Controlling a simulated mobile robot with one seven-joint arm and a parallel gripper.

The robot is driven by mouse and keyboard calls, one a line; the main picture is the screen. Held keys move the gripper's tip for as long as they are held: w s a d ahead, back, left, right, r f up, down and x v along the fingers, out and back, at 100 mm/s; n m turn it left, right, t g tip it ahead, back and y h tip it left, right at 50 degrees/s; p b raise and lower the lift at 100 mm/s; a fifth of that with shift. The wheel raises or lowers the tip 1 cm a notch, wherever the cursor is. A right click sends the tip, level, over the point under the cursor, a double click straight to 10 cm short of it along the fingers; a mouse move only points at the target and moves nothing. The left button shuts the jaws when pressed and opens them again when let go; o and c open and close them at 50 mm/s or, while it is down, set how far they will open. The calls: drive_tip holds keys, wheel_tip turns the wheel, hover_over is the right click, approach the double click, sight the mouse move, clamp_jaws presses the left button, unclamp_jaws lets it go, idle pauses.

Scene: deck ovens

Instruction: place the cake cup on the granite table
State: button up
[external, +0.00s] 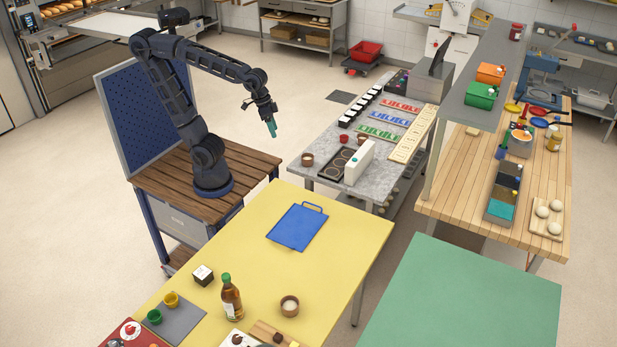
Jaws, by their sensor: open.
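A small round brown cup with a pale inside (289,306) stands on the yellow table (345,235), near its front edge; it looks like the cake cup, but it is too small to be sure. A similar brown cup (307,159) stands at the near left corner of the granite table (333,184). The granite table is grey and largely covered with things. My gripper (271,128) has teal fingertips, points down and is open and empty. It hangs in the air left of the granite table, well away from both cups.
A blue tray (298,227) lies on the yellow table, and a bottle (231,298) stands left of the cup. On the granite table are a white carton (358,162), a dark tray (336,165), a red cup (343,138) and coloured strips. The green table (480,295) is bare.

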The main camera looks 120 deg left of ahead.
drive_tip(key=s+d+f+m, duration=0.1)
drive_tip(key=s+d+m, duration=0.5)
drive_tip(key=s, duration=0.3)
drive_tip(key=shift+s+d+f+m+t, duration=0.3)
drive_tip(key=shift+s+f+m, duration=0.1)
